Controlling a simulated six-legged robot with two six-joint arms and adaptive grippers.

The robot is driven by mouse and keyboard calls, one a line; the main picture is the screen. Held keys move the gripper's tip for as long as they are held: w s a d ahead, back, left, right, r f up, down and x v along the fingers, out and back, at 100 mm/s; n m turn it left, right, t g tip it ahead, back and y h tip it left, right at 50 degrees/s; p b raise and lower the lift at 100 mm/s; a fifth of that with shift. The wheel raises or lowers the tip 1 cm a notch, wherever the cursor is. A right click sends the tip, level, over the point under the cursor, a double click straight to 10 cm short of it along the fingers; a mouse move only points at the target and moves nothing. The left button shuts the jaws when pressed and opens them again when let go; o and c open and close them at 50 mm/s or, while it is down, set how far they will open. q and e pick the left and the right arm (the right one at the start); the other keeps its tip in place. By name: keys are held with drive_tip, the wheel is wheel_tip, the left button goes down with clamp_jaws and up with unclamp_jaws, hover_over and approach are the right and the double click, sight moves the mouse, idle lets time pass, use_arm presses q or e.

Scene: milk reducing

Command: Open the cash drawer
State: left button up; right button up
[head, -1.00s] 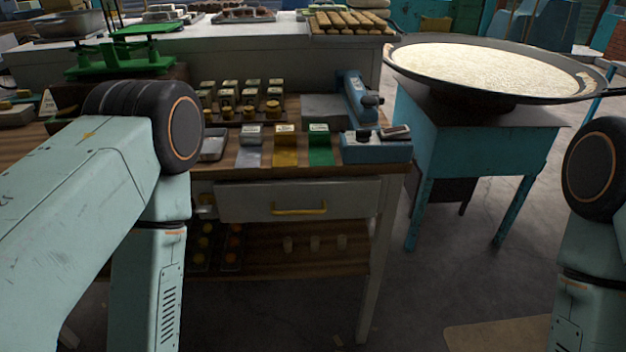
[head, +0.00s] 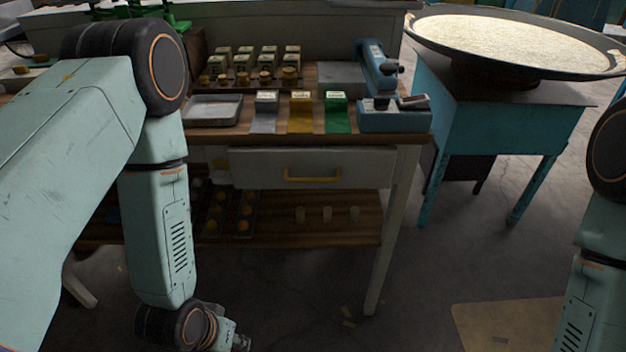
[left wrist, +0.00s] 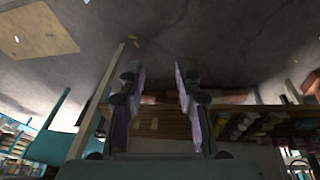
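The cash drawer (head: 330,170) is a grey-white front under the wooden table top, with a yellow bar handle (head: 312,174). Its front sits flush under the top and looks shut. My left gripper is only partly in the head view, cut off at the bottom edge, low and in front of the table, left of and below the handle. In the left wrist view my left gripper (left wrist: 158,72) has its two fingers apart with nothing between them. That view is upside down and dark; I cannot make out the handle there. My right gripper is outside the views.
The table top (head: 225,137) holds small boxes, a metal tray (head: 213,110) and a blue device (head: 392,117). A lower shelf (head: 275,226) holds jars and cups. A table leg (head: 389,240) stands right of the drawer. A blue stand (head: 495,125) with a wide pan is farther right. Floor before the drawer is clear.

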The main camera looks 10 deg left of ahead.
use_arm(q)
drive_tip(key=w+r+n+t+h, duration=0.1)
drive_tip(key=w+r+n+t, duration=0.2)
drive_tip(key=w, duration=0.9)
drive_tip(key=n+t+h+b, duration=0.1)
drive_tip(key=n+t+h, duration=0.6)
drive_tip(key=n+t, duration=0.15)
approach(309, 181)
drive_tip(key=x, duration=0.3)
drive_tip(key=shift+n+g, duration=0.25)
drive_tip(key=shift+b+x, duration=0.85)
drive_tip(key=shift+x, duration=3)
drive_tip(key=shift+c, duration=0.2)
clamp_jaws()
